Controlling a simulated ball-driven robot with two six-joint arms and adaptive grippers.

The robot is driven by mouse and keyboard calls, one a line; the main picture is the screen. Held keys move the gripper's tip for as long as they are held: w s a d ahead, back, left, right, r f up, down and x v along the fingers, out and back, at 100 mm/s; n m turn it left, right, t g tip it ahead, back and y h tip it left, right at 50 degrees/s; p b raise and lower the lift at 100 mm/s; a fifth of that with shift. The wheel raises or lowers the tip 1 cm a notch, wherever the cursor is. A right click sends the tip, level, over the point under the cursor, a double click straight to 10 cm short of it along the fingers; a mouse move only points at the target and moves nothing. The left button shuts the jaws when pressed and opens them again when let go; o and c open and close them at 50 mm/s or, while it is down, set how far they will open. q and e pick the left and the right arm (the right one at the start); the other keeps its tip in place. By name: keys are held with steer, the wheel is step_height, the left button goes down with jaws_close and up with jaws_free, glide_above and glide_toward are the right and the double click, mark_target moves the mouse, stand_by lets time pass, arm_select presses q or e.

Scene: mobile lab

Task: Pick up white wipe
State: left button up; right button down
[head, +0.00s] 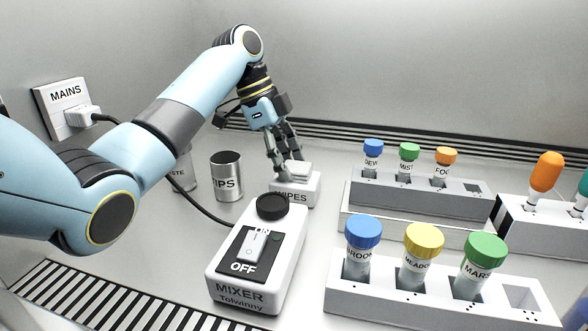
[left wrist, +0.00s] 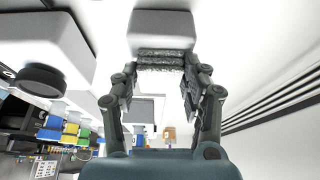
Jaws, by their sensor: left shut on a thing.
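The white wipes box (head: 295,190) stands on the bench behind the mixer, its label partly hidden by the mixer knob. A white wipe (head: 299,168) shows at the top of the box. My left gripper (head: 285,168) reaches down from above, its fingers at the top of the box and shut on the wipe. In the left wrist view the fingertips (left wrist: 163,85) stand on either side of a pale patch beside the box (left wrist: 160,25). Whether the wipe is clear of the box I cannot tell. My right gripper is not in view.
The white mixer (head: 262,255) stands in front of the box. A metal tips cup (head: 226,176) and a waste cup stand to its left. Racks with capped vials (head: 440,290) fill the right side. A mains socket (head: 65,107) is on the left wall, with a cable running to the mixer.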

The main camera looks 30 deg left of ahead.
mark_target(287, 164)
arm_select(q)
step_height(287, 164, up, 10)
steer(key=p, duration=0.4)
steer(key=shift+o, duration=1.3)
steer(key=c, duration=0.4)
